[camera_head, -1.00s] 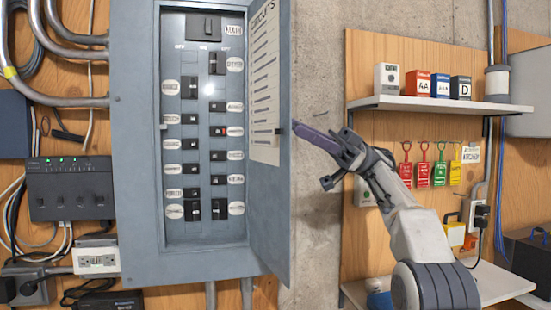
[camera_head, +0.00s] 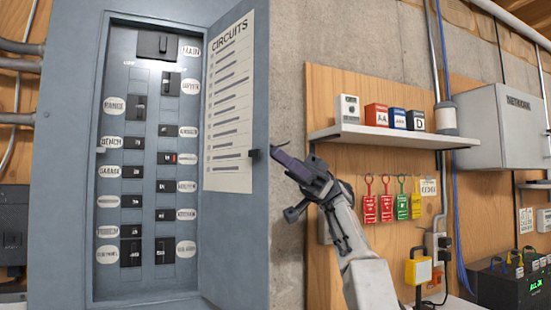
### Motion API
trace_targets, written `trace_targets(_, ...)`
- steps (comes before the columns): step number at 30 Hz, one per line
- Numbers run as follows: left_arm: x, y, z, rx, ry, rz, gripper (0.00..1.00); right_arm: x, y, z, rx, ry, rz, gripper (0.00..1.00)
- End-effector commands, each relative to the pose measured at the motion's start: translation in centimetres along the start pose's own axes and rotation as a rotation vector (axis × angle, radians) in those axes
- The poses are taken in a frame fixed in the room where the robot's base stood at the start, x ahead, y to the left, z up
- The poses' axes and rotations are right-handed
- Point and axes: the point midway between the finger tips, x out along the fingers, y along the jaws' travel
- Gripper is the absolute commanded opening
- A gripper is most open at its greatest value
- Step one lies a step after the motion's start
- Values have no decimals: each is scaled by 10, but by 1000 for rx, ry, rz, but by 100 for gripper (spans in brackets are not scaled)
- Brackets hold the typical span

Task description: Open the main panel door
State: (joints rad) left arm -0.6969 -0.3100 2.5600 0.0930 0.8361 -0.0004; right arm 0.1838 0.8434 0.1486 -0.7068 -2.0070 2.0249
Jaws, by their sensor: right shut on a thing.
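The main panel door (camera_head: 232,215) is swung open to the right of the grey panel box. Its inner face carries the CIRCUITS label sheet (camera_head: 230,110), and a small dark latch (camera_head: 254,153) sits on its free edge. Rows of black breakers (camera_head: 135,172) show inside the panel (camera_head: 65,200). My right gripper (camera_head: 279,152) is at the door's free edge, beside the latch. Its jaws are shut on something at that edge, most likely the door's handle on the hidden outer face. My left gripper is not in view.
A grey box (camera_head: 505,125) is on the far right wall. Bare concrete (camera_head: 287,75) lies behind the door's edge.

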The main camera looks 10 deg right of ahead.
Motion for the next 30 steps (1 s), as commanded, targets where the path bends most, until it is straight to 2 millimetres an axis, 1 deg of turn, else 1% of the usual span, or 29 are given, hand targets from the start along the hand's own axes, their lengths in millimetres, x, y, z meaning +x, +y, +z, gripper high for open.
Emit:
trace_targets(6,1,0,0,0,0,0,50,0,-1,3,3,-3,-7,0)
trace_targets(7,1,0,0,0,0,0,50,0,-1,4,3,-3,-7,23)
trace_targets(9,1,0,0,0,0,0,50,0,-1,3,3,-4,-6,48)
trace_targets(17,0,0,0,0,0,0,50,-1,-1,1,0,-4,-3,48)
trace_targets(20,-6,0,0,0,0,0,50,1,1,-4,0,-4,-3,48)
trace_targets(23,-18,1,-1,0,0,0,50,5,7,-14,0,-4,-3,48)
trace_targets(29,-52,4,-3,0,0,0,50,17,22,-41,1,-4,-4,48)
trace_targets(30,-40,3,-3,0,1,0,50,14,10,-44,-3,-8,-1,48)
